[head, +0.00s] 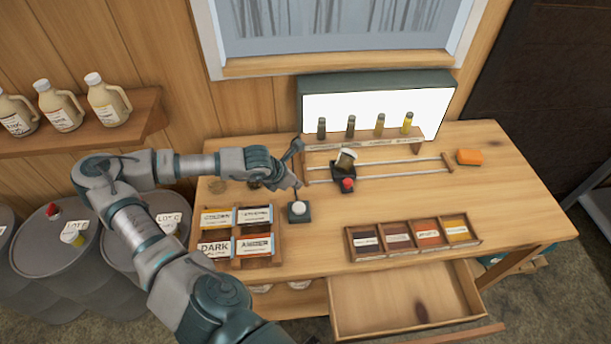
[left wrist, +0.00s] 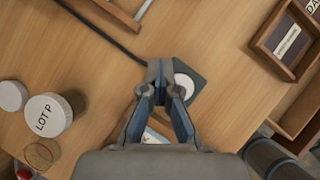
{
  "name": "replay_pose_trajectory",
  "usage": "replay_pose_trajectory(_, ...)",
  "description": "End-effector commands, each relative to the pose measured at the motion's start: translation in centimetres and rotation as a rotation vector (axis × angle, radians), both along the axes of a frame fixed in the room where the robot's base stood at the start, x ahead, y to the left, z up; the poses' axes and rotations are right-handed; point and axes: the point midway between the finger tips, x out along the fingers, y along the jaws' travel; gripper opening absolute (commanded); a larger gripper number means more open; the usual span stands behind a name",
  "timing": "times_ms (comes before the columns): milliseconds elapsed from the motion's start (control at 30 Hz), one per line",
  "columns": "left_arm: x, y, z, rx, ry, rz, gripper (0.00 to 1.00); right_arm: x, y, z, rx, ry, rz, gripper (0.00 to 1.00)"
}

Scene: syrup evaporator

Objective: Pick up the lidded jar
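A lidded jar (left wrist: 48,115) with a broad white lid marked "LOT P" stands on the table at the left of the left wrist view. In the head view my left arm seems to hide it. My left gripper (head: 295,163) is over the back left of the table, to the side of the jar and not touching it. In the left wrist view its fingers (left wrist: 160,72) come together at the tips, with nothing held. My right gripper is in neither view.
A dark square pad (head: 299,210) with a white disc lies near the gripper. A labelled tray (head: 240,232), a slide rail (head: 400,165), sample boxes (head: 413,237) and an open drawer (head: 405,300) surround it. A smaller white lid (left wrist: 12,95) is beside the jar. The table's right side is mostly clear.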

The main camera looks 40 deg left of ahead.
Motion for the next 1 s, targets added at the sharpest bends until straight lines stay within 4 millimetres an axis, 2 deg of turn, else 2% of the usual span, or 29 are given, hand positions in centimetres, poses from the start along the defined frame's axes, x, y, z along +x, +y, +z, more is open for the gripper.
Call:
replay_pose_trajectory(333, -0.49, -0.11, 0.1, -0.001, 0.0, 0.001, 0.0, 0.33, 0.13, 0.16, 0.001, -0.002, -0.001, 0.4)
replay_pose_trajectory(367, -0.49, -0.13, 0.11, 0.0, 0.0, 0.0, 0.03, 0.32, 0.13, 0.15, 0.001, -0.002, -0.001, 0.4)
replay_pose_trajectory(667, -0.46, -0.18, 0.15, 0.0, -0.001, 0.0, 0.78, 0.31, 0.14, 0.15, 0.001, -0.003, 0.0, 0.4)
replay_pose_trajectory(1000, -0.52, -0.12, 0.21, 0.0, -0.001, 0.0, 0.8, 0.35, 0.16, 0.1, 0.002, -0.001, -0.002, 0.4)
